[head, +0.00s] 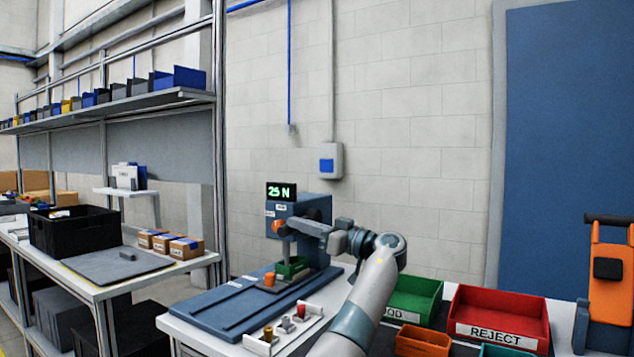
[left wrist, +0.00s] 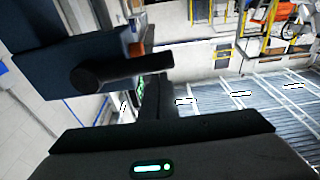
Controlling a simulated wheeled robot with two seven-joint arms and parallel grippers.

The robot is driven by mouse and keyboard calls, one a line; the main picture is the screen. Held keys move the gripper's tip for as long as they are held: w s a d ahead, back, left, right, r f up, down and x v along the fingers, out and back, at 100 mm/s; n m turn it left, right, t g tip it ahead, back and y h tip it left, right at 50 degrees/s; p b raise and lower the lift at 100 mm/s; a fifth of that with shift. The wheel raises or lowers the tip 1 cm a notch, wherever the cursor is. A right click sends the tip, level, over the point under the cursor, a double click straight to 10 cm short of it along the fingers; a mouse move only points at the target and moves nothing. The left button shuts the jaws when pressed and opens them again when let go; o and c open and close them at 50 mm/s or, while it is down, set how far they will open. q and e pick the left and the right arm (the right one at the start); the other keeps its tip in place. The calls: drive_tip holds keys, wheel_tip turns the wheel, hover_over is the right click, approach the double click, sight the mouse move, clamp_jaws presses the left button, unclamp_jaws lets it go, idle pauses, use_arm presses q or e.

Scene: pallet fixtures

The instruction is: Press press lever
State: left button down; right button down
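The blue press (head: 310,208) stands on a blue base on the table, with a display (head: 281,191) reading "25 N". An orange knob (head: 278,226) shows at its front left, beside the tip of my left gripper (head: 292,226). In the left wrist view the press's blue body (left wrist: 60,65) is at upper left, with a dark lever (left wrist: 122,69) across it and the orange part partly hidden behind. My left gripper's fingers (left wrist: 156,90) look shut together, just below the lever's end. I cannot tell whether they touch it. My right gripper is out of view.
A green part (head: 292,267) sits under the press. A small rack with buttons (head: 285,328) is in front. A green bin (head: 414,297), a red REJECT bin (head: 500,312) and an orange bin (head: 424,341) stand to the right. A shelved bench is at left.

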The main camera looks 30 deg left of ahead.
use_arm(q)
drive_tip(key=shift+f, duration=0.35)
drive_tip(key=d, duration=0.7)
drive_tip(key=shift+s+d+f, duration=0.2)
drive_tip(key=shift+s+f, duration=0.05)
drive_tip(key=shift+s, duration=0.05)
